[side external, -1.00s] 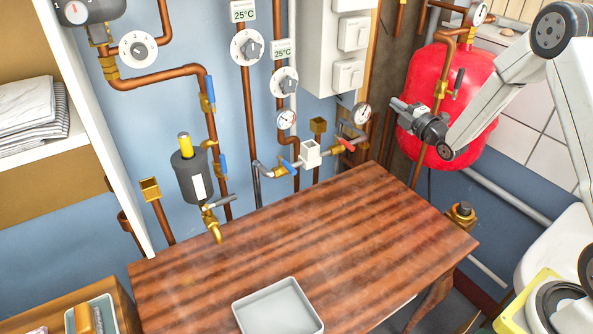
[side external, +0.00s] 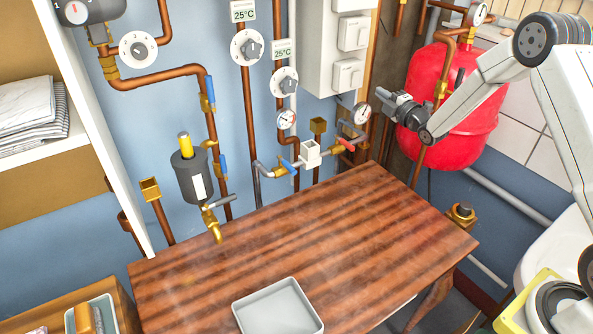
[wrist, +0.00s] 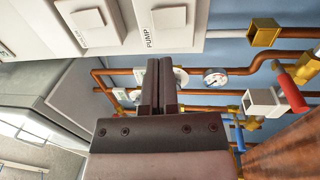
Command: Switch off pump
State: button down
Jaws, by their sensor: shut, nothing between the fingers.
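The switch labelled PUMP is a white square rocker on a white plate (wrist: 170,18) at the top of the wrist view, with its label beside it. It appears to be the lower switch (side external: 348,74) on the white box in the side view. Whether the rocker is on or off I cannot tell. My gripper (side external: 381,93) is shut and empty, to the right of and slightly below that switch, apart from it in the side view. In the wrist view its dark fingers (wrist: 160,63) lie together just below the PUMP plate.
Another switch (wrist: 87,27) sits beside the PUMP one. A red tank (side external: 465,110) stands close behind my gripper. The wooden table (side external: 300,240) holds a grey tray (side external: 278,308).

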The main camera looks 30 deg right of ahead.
aim_at(357, 75)
jog(key=shift+w+r, duration=0.15)
jog(key=shift+w, duration=1.2)
jog(key=shift+w+r, duration=0.2)
jog(key=shift+w, duration=1.2)
jog(key=shift+w+r, duration=0.15)
jog(key=shift+w, duration=1.2)
jog(key=shift+w+r, duration=0.1)
jog(key=shift+w, duration=0.05)
jog(key=s+r, duration=0.1)
jog(key=s, duration=1.3)
jog(key=shift+r, duration=0.3)
jog(key=shift+a, duration=0.1)
